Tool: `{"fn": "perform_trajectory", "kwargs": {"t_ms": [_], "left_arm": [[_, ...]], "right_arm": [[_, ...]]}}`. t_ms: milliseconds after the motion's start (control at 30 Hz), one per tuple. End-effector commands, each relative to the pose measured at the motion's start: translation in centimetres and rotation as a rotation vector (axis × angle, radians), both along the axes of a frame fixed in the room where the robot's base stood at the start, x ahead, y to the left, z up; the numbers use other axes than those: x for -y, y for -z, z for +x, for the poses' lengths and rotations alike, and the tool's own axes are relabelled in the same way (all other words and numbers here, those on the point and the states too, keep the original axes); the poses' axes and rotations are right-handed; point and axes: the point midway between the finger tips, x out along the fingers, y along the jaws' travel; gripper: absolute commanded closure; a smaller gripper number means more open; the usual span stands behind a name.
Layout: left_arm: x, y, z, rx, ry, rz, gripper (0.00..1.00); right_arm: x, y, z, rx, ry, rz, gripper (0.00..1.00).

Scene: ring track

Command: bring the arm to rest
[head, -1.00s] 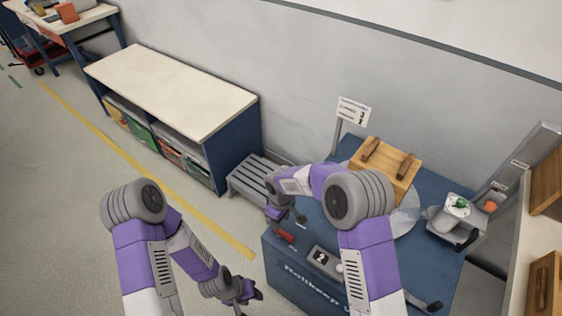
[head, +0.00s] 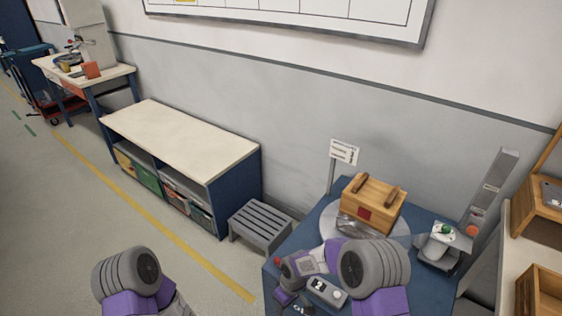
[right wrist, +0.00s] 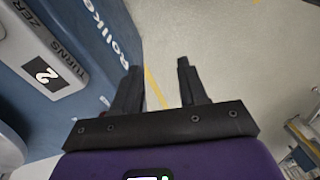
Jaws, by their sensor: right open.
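My right arm reaches in from the bottom right of the head view, its forearm over the front edge of the blue station. In the right wrist view my right gripper (right wrist: 160,88) is open and empty, with two dark fingers apart over the floor.
The blue station (head: 322,222) carries a wooden box (head: 372,205) on a round grey plate and a device with a green button (head: 444,232). A slatted grey stool (head: 260,226) and a cream-topped shelf (head: 180,140) stand left. Open floor (head: 60,220) lies further left.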

Motion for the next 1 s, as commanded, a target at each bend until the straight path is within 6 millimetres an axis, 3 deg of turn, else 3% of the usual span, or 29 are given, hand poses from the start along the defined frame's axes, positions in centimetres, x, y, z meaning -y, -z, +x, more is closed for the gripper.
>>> {"fn": "perform_trajectory", "kwargs": {"t_ms": [167,333,500,600,733,1000], "left_arm": [[0.0,-0.2,-0.1,-0.001,0.002,0.000,0.57],[0.0,-0.4,-0.1,-0.002,0.001,0.000,0.57],[0.0,-0.6,-0.1,-0.001,0.002,0.000,0.57],[0.0,-0.6,-0.1,-0.002,0.001,0.000,0.57],[0.0,-0.7,-0.1,-0.002,0.001,0.000,0.57],[0.0,-0.6,-0.1,-0.002,0.001,0.000,0.57]], "right_arm": [[1.8,3.0,-3.9,-0.056,0.182,0.086,0.57],[4.0,5.4,-9.2,-0.112,0.452,0.171,0.57],[6.4,6.4,-15.0,-0.150,0.774,0.214,0.57],[7.3,6.4,-17.2,-0.156,0.895,0.216,0.57],[7.9,6.3,-18.5,-0.155,0.971,0.213,0.57],[8.0,6.3,-18.6,-0.153,0.980,0.213,0.57]]}}
